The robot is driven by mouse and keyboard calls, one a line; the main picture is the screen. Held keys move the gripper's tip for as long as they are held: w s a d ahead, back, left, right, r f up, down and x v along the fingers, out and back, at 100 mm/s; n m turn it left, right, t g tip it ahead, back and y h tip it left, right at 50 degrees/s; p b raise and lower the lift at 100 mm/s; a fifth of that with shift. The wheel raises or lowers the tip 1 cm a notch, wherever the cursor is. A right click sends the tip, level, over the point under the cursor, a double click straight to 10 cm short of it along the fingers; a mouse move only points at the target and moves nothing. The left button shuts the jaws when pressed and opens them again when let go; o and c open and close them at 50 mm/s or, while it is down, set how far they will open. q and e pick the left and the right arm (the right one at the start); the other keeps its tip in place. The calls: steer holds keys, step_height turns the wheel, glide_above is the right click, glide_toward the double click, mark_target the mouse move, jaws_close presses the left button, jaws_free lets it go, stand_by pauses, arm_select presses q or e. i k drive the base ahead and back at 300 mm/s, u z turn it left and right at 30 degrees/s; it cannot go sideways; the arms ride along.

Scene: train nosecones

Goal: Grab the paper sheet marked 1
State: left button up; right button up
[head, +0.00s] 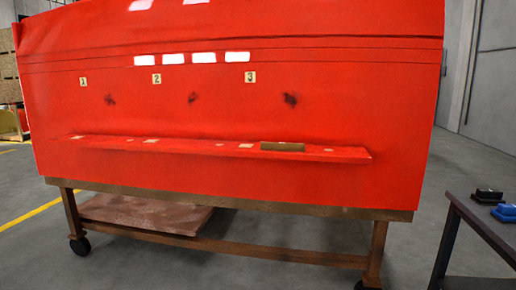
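A small pale tag marked 1 (83,82) is on the front of the large red nosecone (230,115), at the left. Similar tags marked 2 (157,78) and 3 (250,77) are to its right. Several small pale flat pieces lie along the red ledge (190,145) below, including one at its left end (77,137); any marks on them are too small to read. Neither of my grippers is in view.
A brown block (282,147) lies on the ledge. Dark smudges (290,99) mark the red surface. The nosecone rests on a wheeled brown frame (250,247). A dark table (488,228) at right holds a black item (487,195) and a blue item (505,212). Grey floor is open in front.

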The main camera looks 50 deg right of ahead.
mark_target(273, 146)
steer(key=i, duration=2.05)
steer(key=z, duration=1.05)
steer(key=i, duration=1.3)
steer(key=z, duration=1.25)
